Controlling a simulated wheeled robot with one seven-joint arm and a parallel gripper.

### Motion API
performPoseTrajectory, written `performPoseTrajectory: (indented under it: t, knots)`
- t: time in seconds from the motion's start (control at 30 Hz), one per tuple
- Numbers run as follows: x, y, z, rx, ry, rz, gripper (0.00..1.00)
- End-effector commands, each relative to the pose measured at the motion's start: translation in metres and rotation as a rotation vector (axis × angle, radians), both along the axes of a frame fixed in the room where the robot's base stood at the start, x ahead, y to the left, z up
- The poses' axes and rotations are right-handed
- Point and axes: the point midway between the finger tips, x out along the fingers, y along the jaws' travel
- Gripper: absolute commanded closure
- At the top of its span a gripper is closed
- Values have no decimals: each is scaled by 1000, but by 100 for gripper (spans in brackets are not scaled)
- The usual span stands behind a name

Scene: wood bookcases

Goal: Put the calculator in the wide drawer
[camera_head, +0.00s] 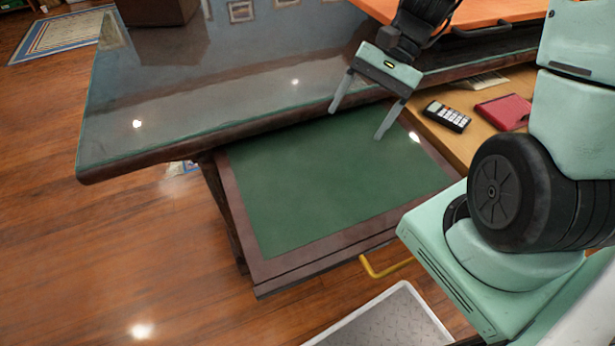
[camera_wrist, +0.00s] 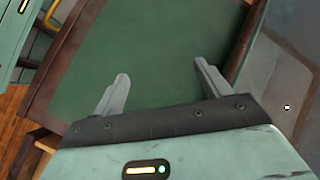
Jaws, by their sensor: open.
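The calculator (camera_head: 446,116), dark with pale keys, lies on a light-wood surface (camera_head: 456,142) at the right in the head view. A pulled-out wide drawer with a green bottom (camera_head: 320,185) and dark wooden rim stands to its left under the desk top. Its green bottom also shows in the wrist view (camera_wrist: 150,40), with nothing on it. My gripper (camera_head: 356,122) is open and empty above the drawer's back part, left of the calculator. Its spread fingers show in the wrist view (camera_wrist: 161,72). The calculator is not in the wrist view.
A red book-like object (camera_head: 503,112) lies right of the calculator. The glossy desk top (camera_head: 220,85) overhangs the wide drawer's back. An orange panel with a dark handle (camera_head: 480,29) is above the light-wood surface. A yellow handle (camera_head: 386,268) is at the wide drawer's front.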

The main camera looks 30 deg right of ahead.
Motion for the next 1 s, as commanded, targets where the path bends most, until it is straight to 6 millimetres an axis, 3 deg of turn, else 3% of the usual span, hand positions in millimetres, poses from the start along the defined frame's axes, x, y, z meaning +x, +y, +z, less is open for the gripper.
performPoseTrajectory:
  t: [0.03, 0.2, 0.43, 0.67, 1.0]
  knots:
    - [-7, 25, 5, -46, -40, 145, 24]
    - [-38, 87, 15, -185, -198, 607, 24]
    - [-85, 147, 30, -314, -468, 1179, 24]
    - [-113, 175, 39, -359, -650, 1479, 24]
    - [-116, 178, 40, -364, -676, 1517, 24]
